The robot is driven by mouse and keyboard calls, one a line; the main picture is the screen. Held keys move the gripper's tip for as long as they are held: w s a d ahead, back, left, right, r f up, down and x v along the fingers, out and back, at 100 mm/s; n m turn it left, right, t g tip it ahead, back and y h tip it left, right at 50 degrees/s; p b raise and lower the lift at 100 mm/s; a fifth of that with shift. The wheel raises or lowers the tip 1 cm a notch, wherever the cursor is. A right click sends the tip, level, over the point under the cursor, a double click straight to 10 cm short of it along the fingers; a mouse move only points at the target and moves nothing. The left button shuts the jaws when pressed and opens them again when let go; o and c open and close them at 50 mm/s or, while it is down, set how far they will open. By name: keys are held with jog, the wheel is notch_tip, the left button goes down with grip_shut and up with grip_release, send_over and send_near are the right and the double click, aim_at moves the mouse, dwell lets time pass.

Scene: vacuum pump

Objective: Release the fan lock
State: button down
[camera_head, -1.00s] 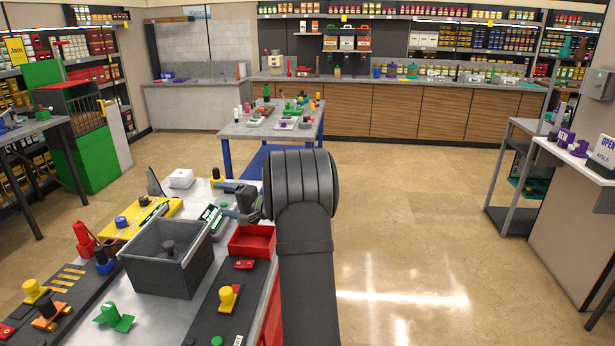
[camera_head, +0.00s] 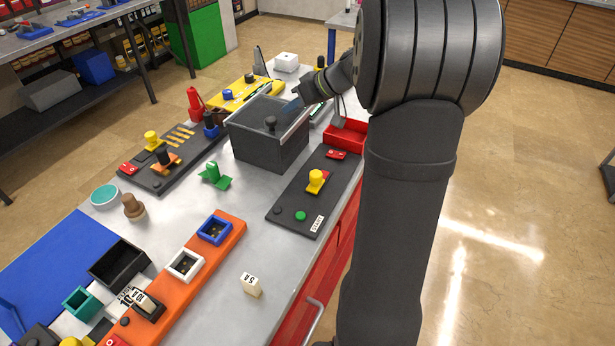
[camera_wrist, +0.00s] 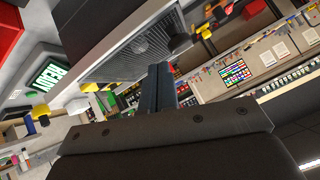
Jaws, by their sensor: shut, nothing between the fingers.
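A dark grey open box (camera_head: 262,153) stands at the back of the near table with a black knob (camera_head: 270,123) upright inside it. In the wrist view a black knob (camera_wrist: 178,43) shows against a ribbed grey surface. My gripper (camera_head: 292,107) is at the back right rim of the box in the head view. Its narrow dark fingers (camera_wrist: 160,85) are together and empty in the wrist view, just short of the knob in the picture; I cannot tell whether they touch anything. No part is clearly marked as the fan lock.
A red tray (camera_head: 346,136) sits right of the box. A black panel (camera_head: 305,199) with a yellow knob (camera_head: 316,179) lies in front, another dark panel (camera_head: 160,173) to the left. A green-lit display (camera_wrist: 49,75) reads READY. The tabletop's middle is mostly clear.

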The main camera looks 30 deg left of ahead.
jog(key=s+d+f+n+t+h, duration=0.1)
jog(key=s+d+n+h, duration=0.3)
jog(key=s+n, duration=0.4)
jog(key=s+d+f+n+t+h, duration=0.1)
jog(key=s+d+n+h, duration=0.3)
jog(key=n, duration=0.7)
jog(key=s+t+h, duration=0.1)
jog(key=s+h, duration=0.1)
jog(key=s, duration=0.2)
jog(key=shift+f+n+t, duration=0.2)
jog(key=shift+n+t, duration=0.2)
send_near(310, 189)
jog(key=s+f, duration=0.3)
jog(key=shift+s+a+f, duration=0.1)
jog(key=shift+a+f, duration=0.15)
jog(key=shift+f, duration=0.1)
jog(key=w, duration=0.2)
jog(key=shift+w+d+f, duration=0.2)
jog(key=shift+w+f, duration=0.05)
jog(key=shift+w+d, duration=0.1)
jog(key=shift+w, duration=0.7)
